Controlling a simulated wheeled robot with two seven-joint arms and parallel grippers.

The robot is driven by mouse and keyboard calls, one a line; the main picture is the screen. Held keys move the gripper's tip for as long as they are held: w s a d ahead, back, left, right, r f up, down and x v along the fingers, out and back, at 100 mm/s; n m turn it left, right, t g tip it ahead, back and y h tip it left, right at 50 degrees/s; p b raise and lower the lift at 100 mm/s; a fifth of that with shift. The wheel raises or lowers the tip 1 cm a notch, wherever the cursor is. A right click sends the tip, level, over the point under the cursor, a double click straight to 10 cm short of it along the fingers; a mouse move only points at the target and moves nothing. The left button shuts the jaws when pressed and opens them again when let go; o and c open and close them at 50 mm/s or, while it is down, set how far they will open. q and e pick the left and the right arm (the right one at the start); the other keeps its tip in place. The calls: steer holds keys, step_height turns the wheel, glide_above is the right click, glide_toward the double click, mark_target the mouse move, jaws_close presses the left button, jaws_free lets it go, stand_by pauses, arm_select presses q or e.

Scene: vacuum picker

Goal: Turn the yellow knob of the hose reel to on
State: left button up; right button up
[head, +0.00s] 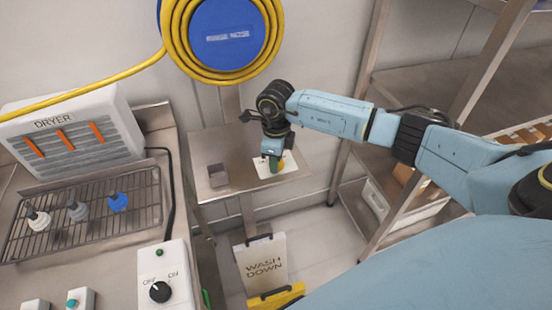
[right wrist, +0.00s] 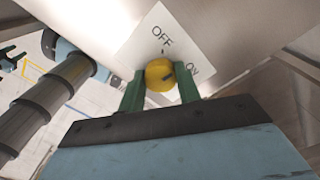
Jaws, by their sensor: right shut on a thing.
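The yellow knob (right wrist: 160,75) of the hose reel sits on a white plate (right wrist: 145,42) marked OFF above it and ON to its right. My right gripper (right wrist: 160,92) is shut on the knob, with one green finger on each side. A dark mark shows on the knob's face, right of its middle; its exact setting is hard to read. In the head view my right gripper (head: 275,163) reaches down over the white plate (head: 291,165) and hides the knob. The hose reel (head: 222,38) is blue with a coiled yellow hose, above the gripper.
A dryer (head: 72,132) and wire rack (head: 85,222) with small coloured pieces stand left. A control box (head: 165,285) with a black knob is at lower centre. A WASH DOWN sign (head: 262,262) is below the metal panel (head: 213,150). Metal shelves (head: 425,75) stand right.

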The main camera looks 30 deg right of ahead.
steer(key=m, duration=0.6)
steer(key=shift+m+p, duration=0.3)
stand_by(0.4)
steer(key=o, duration=1)
steer(key=shift+c, duration=0.2)
step_height(320, 180, up, 14)
steer(key=shift+f+b, duration=0.25)
steer(key=shift+b, duration=0.05)
